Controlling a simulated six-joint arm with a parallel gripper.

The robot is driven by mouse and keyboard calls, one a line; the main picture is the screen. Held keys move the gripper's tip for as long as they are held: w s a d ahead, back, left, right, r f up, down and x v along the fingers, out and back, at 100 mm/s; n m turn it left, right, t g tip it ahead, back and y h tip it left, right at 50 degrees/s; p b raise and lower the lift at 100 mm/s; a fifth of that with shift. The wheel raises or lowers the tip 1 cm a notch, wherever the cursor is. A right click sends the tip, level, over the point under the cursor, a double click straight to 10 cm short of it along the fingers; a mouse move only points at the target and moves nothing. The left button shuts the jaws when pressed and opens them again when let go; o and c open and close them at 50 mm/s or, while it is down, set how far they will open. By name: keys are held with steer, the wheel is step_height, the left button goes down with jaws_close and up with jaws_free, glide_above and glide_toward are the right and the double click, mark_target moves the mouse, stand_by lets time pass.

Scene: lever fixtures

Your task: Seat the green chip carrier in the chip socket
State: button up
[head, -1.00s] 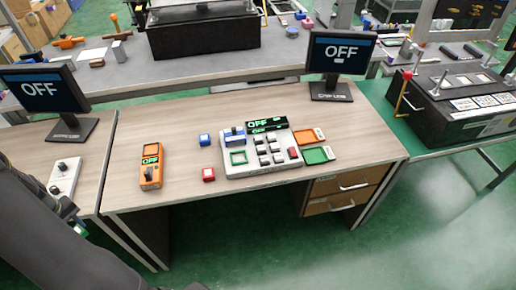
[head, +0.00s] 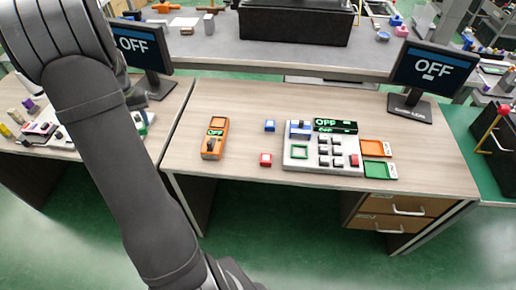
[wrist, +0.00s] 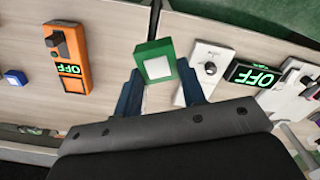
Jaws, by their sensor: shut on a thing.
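My gripper (wrist: 160,92) is shut on the green chip carrier (wrist: 166,47), a green block with a pale square on its face, held between blue fingers in the wrist view. The carrier is above the gap between the desk and the left table. In the head view my arm hides most of the gripper, and I cannot clearly make out the carrier there. A square green-rimmed recess, which looks like the chip socket (head: 299,152), is at the left of the pale fixture board (head: 325,167) on the desk. The recess looks empty and is well apart from my gripper.
Orange (head: 376,148) and green (head: 380,170) trays lie right. A white knob box (wrist: 205,68) is near my gripper. Monitors (head: 431,72) stand behind. The desk's front left is clear.

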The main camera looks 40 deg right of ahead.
steer(key=s+d+m, duration=0.1)
steer(key=s+d, duration=0.4)
steer(key=d, duration=0.4)
steer(key=s+d+m, duration=0.1)
steer(key=s+d, duration=0.5)
steer(key=d, duration=0.4)
steer(key=s+d+m, duration=0.1)
steer(key=s+d, duration=0.4)
steer(key=d, duration=0.4)
steer(key=s+d+f+m, duration=0.1)
steer(key=s+d, duration=0.3)
steer(key=s, duration=0.5)
steer(key=s+d, duration=0.5)
steer(key=s, duration=0.4)
steer(key=s+d+f+m, duration=0.1)
steer(key=s+d, duration=0.3)
steer(key=s, duration=0.5)
steer(key=w+f, duration=0.2)
steer(key=w, duration=0.1)
steer(key=w+f, duration=0.2)
steer(key=w, duration=0.2)
steer(key=w+d+f, duration=0.1)
steer(key=w+f, duration=0.1)
steer(key=w, duration=0.2)
steer(key=shift+w+f, duration=0.1)
steer(key=shift+w, duration=0.15)
steer(key=shift+f, duration=2)
steer(key=shift+f, duration=0.1)
steer(key=o, duration=0.9)
steer(key=shift+o, duration=0.2)
